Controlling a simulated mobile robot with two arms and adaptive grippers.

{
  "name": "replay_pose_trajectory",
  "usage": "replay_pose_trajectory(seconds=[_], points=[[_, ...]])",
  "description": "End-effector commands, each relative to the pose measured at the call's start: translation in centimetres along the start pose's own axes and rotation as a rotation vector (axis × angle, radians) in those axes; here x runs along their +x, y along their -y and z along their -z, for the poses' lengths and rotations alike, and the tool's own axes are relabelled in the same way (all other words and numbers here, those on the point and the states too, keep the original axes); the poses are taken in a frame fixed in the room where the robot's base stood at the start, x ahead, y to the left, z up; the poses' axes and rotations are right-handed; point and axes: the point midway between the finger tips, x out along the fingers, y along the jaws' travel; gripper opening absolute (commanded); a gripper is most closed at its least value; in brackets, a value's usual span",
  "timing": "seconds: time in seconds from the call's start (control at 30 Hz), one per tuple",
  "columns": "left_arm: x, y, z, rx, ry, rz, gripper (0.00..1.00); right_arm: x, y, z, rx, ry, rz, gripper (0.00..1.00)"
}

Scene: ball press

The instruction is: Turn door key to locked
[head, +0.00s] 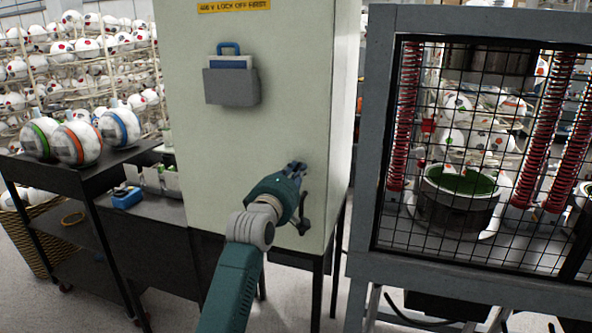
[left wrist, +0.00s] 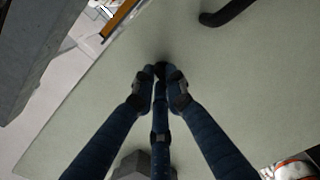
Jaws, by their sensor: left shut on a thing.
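The pale grey-green cabinet door (head: 225,135) stands in the middle of the head view, and its face fills most of the left wrist view (left wrist: 240,80). My left gripper (head: 295,168) is at the door's right side. In the left wrist view its fingers (left wrist: 161,85) come together on a small dark thing at the door face, which I take for the door key (left wrist: 160,68). The fingers hide most of the key, so I cannot tell its angle. A dark door handle (head: 303,218) is just below the gripper. My right gripper is out of view.
A grey-framed mesh cage (head: 385,130) with red springs stands close on the right. On the left, a dark cart (head: 85,180) carries several striped balls. A grey document holder (head: 232,87) hangs on the door above the gripper, under a yellow label (head: 234,6).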

Motion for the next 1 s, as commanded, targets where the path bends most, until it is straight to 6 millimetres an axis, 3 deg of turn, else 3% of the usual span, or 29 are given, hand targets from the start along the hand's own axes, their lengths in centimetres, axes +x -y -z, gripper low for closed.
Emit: replay_pose_trajectory(seconds=[1.0], points=[[0.0, -0.4, 0.0, 0.964, -0.007, -0.006, 0.00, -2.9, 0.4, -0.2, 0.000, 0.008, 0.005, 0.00]])
